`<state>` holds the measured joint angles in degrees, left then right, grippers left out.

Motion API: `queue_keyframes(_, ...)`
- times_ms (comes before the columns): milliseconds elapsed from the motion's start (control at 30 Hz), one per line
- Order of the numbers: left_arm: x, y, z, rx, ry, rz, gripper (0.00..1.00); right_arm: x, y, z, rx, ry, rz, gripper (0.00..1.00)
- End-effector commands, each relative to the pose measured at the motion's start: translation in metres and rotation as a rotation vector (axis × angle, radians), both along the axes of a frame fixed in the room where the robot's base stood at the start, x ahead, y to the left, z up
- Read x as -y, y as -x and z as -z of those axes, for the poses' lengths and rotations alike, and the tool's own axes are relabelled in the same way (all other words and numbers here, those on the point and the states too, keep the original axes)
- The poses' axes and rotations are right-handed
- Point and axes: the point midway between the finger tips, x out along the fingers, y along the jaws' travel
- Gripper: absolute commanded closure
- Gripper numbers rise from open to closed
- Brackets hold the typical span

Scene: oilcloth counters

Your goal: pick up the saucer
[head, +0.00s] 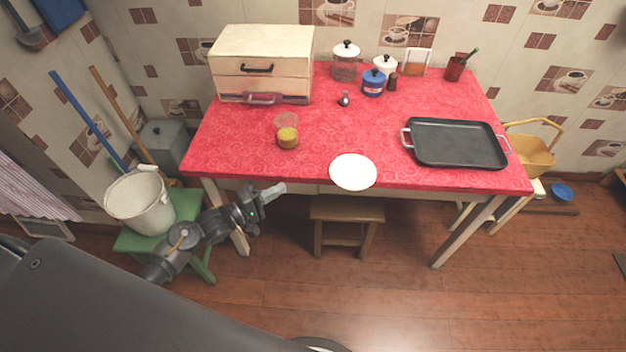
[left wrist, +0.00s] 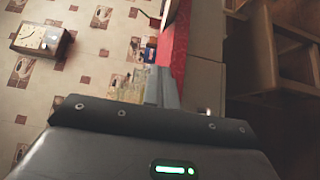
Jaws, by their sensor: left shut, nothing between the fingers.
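The saucer (head: 353,172) is a round white dish lying flat near the front edge of the red table in the head view. My left gripper (head: 275,191) is in front of the table's front edge, to the left of the saucer and apart from it. Its fingers are shut with nothing between them. They also show in the left wrist view (left wrist: 162,88), pointing along the table's edge; I cannot make out the saucer there. My right gripper is not in view.
A stool (head: 346,212) is under the front edge. A bucket (head: 140,201) stands left. The cloth around the saucer is clear.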

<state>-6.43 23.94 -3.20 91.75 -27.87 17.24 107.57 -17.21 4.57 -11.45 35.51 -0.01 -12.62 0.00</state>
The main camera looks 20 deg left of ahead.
Motion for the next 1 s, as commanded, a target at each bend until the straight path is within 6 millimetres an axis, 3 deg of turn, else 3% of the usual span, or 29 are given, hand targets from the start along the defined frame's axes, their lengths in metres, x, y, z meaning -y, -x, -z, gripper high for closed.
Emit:
queue_keyframes(167,0.009,-0.013,-0.001,0.0,0.0,-0.002,1.0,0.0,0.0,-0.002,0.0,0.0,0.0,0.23)
queue_keyframes(600,0.059,-0.084,0.0,-0.001,-0.002,-0.002,1.0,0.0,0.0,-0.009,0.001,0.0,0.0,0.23)
queue_keyframes(800,0.085,-0.086,0.0,-0.002,-0.002,-0.003,1.0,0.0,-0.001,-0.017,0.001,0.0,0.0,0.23)
queue_keyframes(1000,0.096,-0.088,0.001,-0.003,-0.003,-0.003,1.0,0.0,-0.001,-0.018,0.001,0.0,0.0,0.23)
